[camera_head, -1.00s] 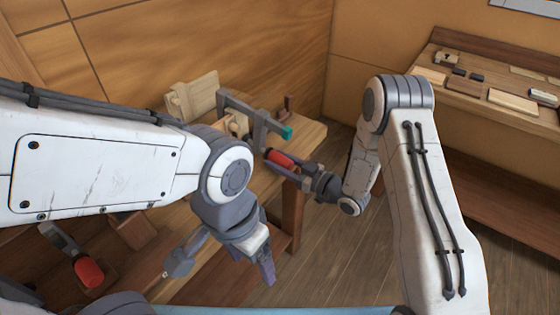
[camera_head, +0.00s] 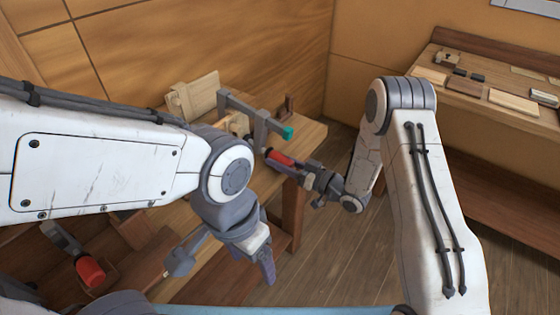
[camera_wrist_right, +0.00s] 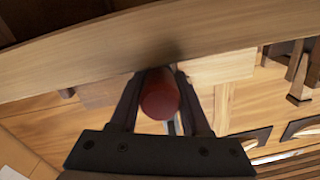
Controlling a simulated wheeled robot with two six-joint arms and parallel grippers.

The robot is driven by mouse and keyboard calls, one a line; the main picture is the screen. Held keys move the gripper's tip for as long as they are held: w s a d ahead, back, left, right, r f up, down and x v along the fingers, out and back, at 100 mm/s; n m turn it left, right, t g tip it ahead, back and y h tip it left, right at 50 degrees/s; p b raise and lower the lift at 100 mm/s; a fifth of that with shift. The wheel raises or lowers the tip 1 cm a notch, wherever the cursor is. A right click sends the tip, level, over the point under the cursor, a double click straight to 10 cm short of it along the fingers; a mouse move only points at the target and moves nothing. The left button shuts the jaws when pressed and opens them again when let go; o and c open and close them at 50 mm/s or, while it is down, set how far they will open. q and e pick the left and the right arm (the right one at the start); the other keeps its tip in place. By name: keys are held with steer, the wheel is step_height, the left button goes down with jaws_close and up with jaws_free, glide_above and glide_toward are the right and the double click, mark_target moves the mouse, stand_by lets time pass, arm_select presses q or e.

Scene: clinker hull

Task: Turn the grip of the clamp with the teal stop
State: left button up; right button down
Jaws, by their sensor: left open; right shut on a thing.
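The clamp (camera_head: 262,122) with the teal stop (camera_head: 288,133) sits at the end of the wooden bench, with its grey frame over a pale wooden piece. Its red grip (camera_head: 281,158) points down toward the right. My right gripper (camera_head: 296,166) is shut on this grip. In the right wrist view the round end of the red grip (camera_wrist_right: 160,97) lies between the two dark fingers. My left gripper (camera_head: 266,268) is open and empty, low in front of the bench and apart from the clamp.
A second tool with a red grip (camera_head: 90,271) lies at the lower left. A pale wooden block (camera_head: 195,95) stands behind the clamp. A side bench (camera_head: 480,110) at the right holds several small boards. Open floor (camera_head: 330,255) lies between the benches.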

steer(key=shift+c, duration=1.9)
jaws_free()
steer(key=b+v, duration=0.1)
steer(key=v, duration=0.9)
steer(key=shift+s+d+b, duration=0.25)
steer(key=shift+b, duration=0.05)
